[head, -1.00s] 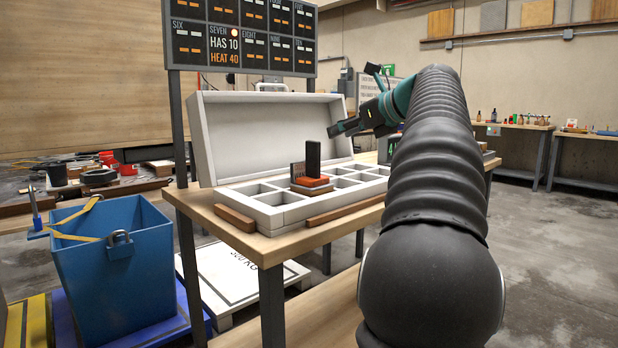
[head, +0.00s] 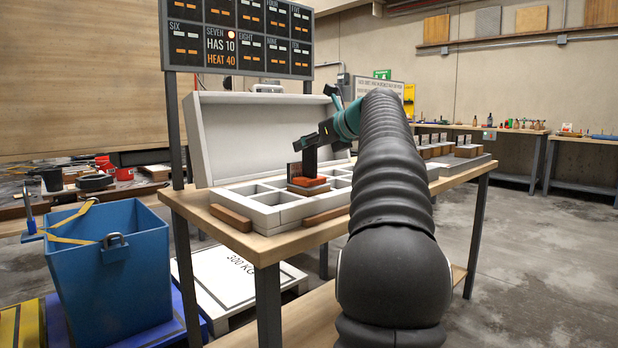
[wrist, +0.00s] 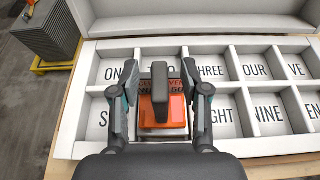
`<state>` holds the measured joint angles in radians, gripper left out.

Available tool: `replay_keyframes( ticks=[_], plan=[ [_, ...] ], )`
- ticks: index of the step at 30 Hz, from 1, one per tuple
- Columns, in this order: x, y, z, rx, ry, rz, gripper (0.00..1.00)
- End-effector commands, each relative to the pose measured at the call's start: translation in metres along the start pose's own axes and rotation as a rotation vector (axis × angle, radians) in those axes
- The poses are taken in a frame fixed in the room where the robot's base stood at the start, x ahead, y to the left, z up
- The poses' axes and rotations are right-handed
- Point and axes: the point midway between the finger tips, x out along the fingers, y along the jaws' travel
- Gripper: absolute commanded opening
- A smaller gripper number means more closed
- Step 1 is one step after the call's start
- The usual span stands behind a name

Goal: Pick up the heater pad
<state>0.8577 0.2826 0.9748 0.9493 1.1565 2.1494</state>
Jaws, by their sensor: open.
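The heater pad (head: 307,186) is an orange-red block with a dark upright handle, sitting on the compartment box. In the wrist view the pad (wrist: 150,116) lies between my gripper's fingers, its dark handle (wrist: 160,92) standing toward the camera. My gripper (wrist: 160,88) is open, one finger on each side of the pad with gaps to both. In the head view my gripper (head: 312,140) is at the top of the handle and partly hides it. Whether the fingers touch anything is not clear.
The white box (head: 268,214) has numbered compartments and a raised lid (head: 265,135) behind. It stands on a wooden table (head: 225,236). A status board (head: 240,38) reads "SEVEN HAS 10 HEAT 40". A blue bin (head: 112,262) stands left. Several small blocks (head: 450,148) stand at the right end.

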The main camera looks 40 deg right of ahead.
Motion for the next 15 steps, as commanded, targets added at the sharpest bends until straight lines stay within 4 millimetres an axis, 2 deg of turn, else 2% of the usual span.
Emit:
replay_keyframes(
  ticks=[5, 10, 11, 15],
  plan=[
    [-0.0004, -0.0001, 0.0004, 0.0, 0.0, -0.001, 0.46],
    [-0.0005, 0.0, 0.0003, 0.0, 0.0, 0.0, 0.03],
    [-0.0005, 0.0, 0.0003, 0.0, 0.0, 0.0, 0.0],
    [-0.0006, 0.0, 0.0003, 0.0, 0.0, 0.0, 0.0]
  ],
)
